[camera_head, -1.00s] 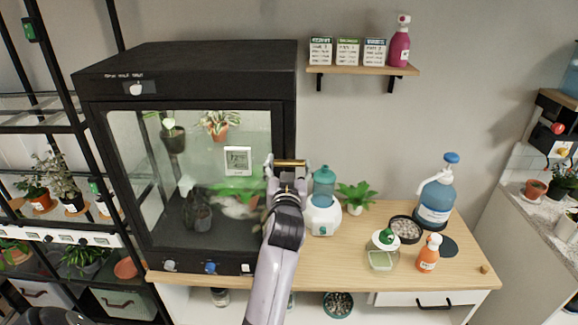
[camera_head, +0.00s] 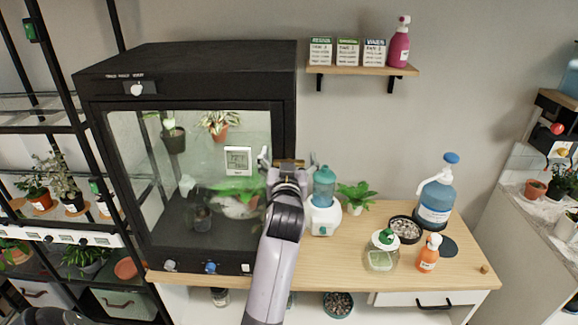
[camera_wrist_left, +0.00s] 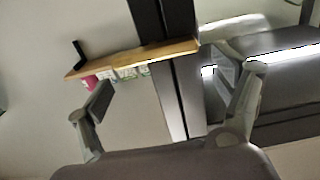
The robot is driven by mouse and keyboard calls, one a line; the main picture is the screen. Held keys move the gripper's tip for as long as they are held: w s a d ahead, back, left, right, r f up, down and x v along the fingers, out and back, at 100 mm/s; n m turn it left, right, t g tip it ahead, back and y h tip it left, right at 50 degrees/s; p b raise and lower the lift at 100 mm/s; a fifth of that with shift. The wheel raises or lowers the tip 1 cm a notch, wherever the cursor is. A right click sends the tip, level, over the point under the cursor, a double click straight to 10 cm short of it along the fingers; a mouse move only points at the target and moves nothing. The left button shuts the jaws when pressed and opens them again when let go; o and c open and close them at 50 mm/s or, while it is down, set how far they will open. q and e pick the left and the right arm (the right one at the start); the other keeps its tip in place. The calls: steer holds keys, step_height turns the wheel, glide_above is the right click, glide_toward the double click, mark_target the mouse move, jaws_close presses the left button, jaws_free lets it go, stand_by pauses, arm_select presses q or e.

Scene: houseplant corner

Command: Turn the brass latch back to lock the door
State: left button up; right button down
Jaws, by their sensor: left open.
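The black cabinet (camera_head: 180,60) has a glass door (camera_head: 150,190) that looks closed against its frame. My left gripper (camera_head: 289,160) is in front of the door's right edge, its fingers spread apart. A bit of the brass latch (camera_head: 289,163) shows between the fingers; the gripper hides most of it, so its exact angle and any contact are unclear. In the left wrist view my left gripper (camera_wrist_left: 167,92) is open with nothing clearly between its fingers. The dark cabinet edge (camera_wrist_left: 172,85) lies behind the gap. My right gripper is not in view.
A humidifier (camera_head: 323,215) and a fern (camera_head: 356,196) stand right of my arm on the wooden counter (camera_head: 330,256). Bottles and a jar stand farther right. A wall shelf (camera_head: 362,70) holds seed packets and a pink bottle (camera_head: 399,42).

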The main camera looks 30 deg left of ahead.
mark_target(289, 125)
arm_select(q)
step_height(289, 125, up, 8)
steer(key=shift+f, duration=0.25)
stand_by(0.4)
